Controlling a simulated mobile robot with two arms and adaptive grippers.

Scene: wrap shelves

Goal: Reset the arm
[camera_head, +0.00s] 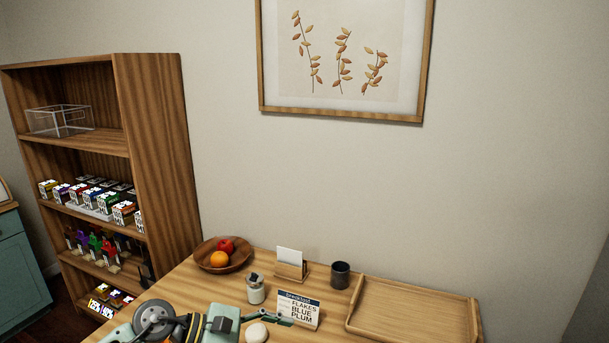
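My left gripper (284,318) shows at the bottom of the head view, on an arm that comes in from the lower left. It points right across the front of the wooden table, close to a sign reading "FLAKES BLUE PLUM" (300,309). I cannot tell whether it touches the sign or how far apart its fingers are. I see nothing clearly held in it. My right gripper is not in view.
On the table (335,325) are a fruit bowl (205,263), a jar (256,294), a card holder (290,270), a dark cup (340,275), a white rounded object (257,332) and an empty tray (415,310). A stocked shelf (155,150) stands left.

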